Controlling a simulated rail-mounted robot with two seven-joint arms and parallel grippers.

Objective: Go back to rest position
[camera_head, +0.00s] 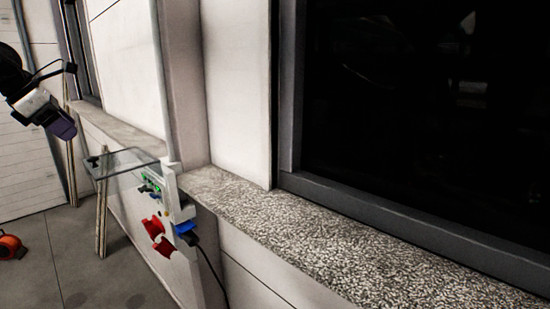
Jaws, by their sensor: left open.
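My left gripper (60,124) hangs at the left edge, in front of the pale wall. Its black and white wrist comes in from the left and its dark end points down and to the right. It is open, and I see nothing held in it. It is apart from the wall and the sill in the picture. My right gripper is not in view.
A speckled stone sill (300,235) runs below a dark window (420,110). A white socket panel (172,197) with red and blue plugs (153,228) sticks out from the wall. A clear shelf (122,162) stands beside it. An orange object (10,246) lies on the grey floor (70,265).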

